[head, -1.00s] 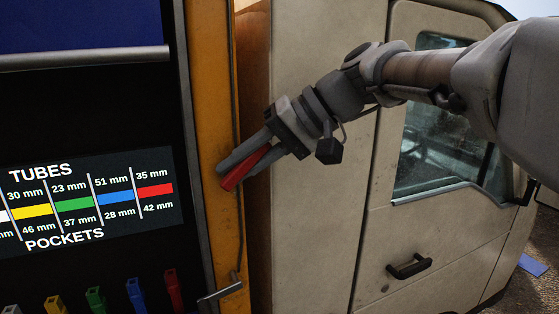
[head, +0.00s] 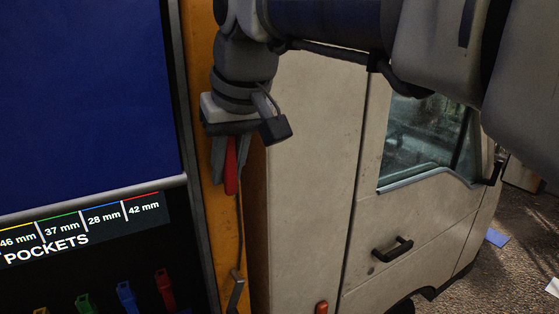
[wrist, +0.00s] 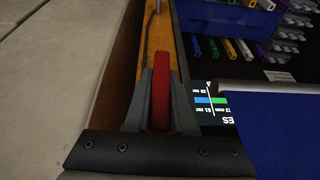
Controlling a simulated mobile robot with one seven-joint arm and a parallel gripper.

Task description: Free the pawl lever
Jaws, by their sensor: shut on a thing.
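A red lever (head: 231,166), which I take to be the pawl lever, points straight down against the orange post (head: 226,222). My gripper (head: 231,170) is shut on the red lever, with its fingers pointing down along it. In the wrist view the lever (wrist: 160,88) stands between the two dark fingers. The lever's pivot is hidden behind my gripper. To the left of the post hangs a blue blind (head: 85,100) with a grey bar (head: 95,205) along its lower edge.
A dark sign (head: 90,235) shows below the bar, with coloured clips (head: 165,288) under it. The beige truck door (head: 425,235) with a dark handle (head: 392,248) stands to the right.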

